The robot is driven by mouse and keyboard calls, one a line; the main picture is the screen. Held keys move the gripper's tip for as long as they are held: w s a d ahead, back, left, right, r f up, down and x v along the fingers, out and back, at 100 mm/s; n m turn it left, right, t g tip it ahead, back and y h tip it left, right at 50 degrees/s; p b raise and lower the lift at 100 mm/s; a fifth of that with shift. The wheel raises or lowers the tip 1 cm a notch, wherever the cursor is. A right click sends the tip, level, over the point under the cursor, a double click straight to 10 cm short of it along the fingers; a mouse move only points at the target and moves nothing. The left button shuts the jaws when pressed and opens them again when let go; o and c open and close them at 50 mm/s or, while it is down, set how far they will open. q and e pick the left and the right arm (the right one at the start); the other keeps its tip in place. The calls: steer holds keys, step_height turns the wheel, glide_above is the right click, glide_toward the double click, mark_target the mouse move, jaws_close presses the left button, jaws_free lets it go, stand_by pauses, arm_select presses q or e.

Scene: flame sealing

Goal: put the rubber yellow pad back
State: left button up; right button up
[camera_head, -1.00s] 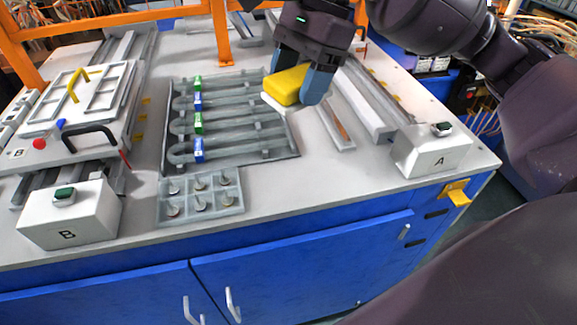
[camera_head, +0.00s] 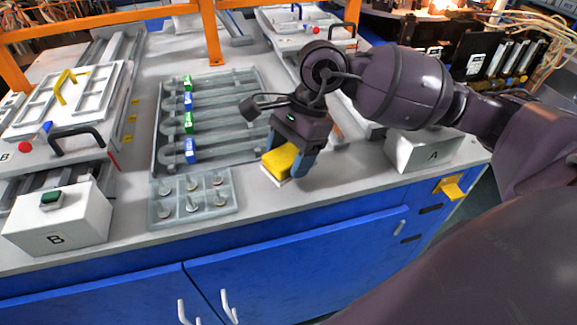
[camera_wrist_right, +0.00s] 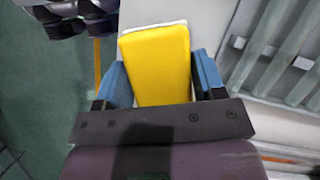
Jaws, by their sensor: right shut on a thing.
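The yellow pad (camera_head: 279,160) is a yellow block with a white base layer. My right gripper (camera_head: 291,164) is shut on it, with a blue finger on each side. The pad is at the front part of the table, right of the grey tray of tubes; I cannot tell whether its base touches the tabletop. In the right wrist view the pad (camera_wrist_right: 157,62) sits between the two blue fingers of the right gripper (camera_wrist_right: 163,84), its white edge showing at the far end. My left gripper is not in view.
A grey tray (camera_head: 157,150) holds tubes with green and blue clips. A small grey rack (camera_head: 160,215) with several metal pegs stands before it. White boxes B (camera_head: 58,222) and A (camera_head: 424,152) flank the front. The tabletop (camera_head: 262,205) near the front edge is clear.

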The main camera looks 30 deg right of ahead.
mark_target(289, 169)
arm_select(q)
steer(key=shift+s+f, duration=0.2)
arm_select(e)
steer(key=shift+f, duration=1.7)
arm_select(q)
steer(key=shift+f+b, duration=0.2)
steer(key=shift+b, duration=0.1)
arm_select(e)
steer(key=shift+f, duration=0.25)
steer(key=o, duration=0.9)
steer(key=shift+r, duration=0.1)
steer(key=shift+c, duration=0.2)
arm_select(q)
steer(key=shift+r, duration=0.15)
arm_select(e)
steer(key=shift+d+r, duration=0.1)
steer(key=shift+r, duration=0.3)
steer(key=p+v, duration=0.1)
steer(key=v, duration=0.9)
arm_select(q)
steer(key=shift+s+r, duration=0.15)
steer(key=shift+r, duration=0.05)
arm_select(e)
steer(key=shift+d+r, duration=0.25)
steer(key=shift+r, duration=0.45)
